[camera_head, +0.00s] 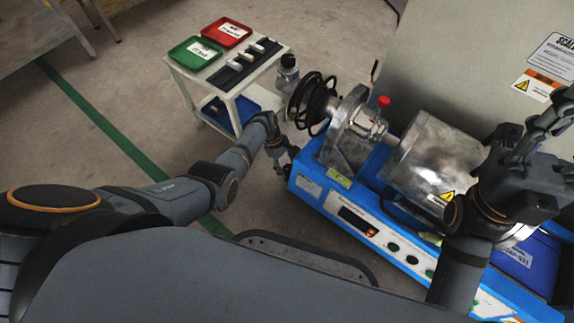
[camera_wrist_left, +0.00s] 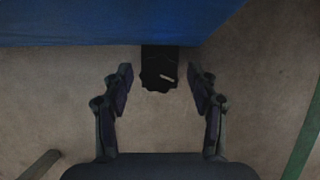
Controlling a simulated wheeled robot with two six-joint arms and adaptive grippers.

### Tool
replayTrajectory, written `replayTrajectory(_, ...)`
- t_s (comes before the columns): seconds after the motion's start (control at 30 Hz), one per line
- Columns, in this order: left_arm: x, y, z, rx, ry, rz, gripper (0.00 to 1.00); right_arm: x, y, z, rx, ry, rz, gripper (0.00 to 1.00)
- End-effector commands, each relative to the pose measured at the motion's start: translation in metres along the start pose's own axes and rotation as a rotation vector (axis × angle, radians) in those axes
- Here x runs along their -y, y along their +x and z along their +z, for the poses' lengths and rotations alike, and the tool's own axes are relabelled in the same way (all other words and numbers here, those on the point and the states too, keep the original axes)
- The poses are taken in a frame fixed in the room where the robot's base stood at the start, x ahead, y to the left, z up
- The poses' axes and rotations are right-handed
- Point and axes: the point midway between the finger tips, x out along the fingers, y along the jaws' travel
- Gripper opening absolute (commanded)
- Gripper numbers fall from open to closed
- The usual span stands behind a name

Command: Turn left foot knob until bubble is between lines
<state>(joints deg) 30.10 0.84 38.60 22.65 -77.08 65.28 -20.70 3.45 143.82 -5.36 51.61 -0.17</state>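The left foot knob (camera_wrist_left: 160,72) is black and sticks out from under the blue machine base in the left wrist view. My left gripper (camera_wrist_left: 160,88) is open, with one finger on each side of the knob and visible gaps to it. In the head view my left gripper (camera_head: 281,158) is at the left end of the blue machine (camera_head: 308,203), where the knob is hard to make out. A small yellow-green piece (camera_head: 340,178) on the machine may be the level; no bubble or lines can be read. My right gripper (camera_head: 535,135) is open and empty above the machine's right end.
A metal drum (camera_head: 430,155) is on the machine. A grey cabinet (camera_head: 470,50) stands behind it.

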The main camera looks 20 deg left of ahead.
Motion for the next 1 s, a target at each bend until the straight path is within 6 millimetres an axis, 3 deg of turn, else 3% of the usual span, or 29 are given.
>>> replayTrajectory(0.37, -0.001, -0.009, -0.001, -0.001, 0.0, 0.004, 0.61, -0.001, 0.0, 0.0, -0.002, -0.001, 0.004, 0.4)
replayTrajectory(0.8, -0.001, -0.102, -0.001, -0.002, -0.001, 0.002, 0.61, 0.0, 0.0, 0.0, 0.0, 0.0, 0.001, 0.4)
replayTrajectory(1.0, 0.0, -0.119, 0.0, -0.001, 0.0, 0.001, 0.61, 0.0, 0.0, 0.0, 0.0, 0.0, 0.001, 0.4)
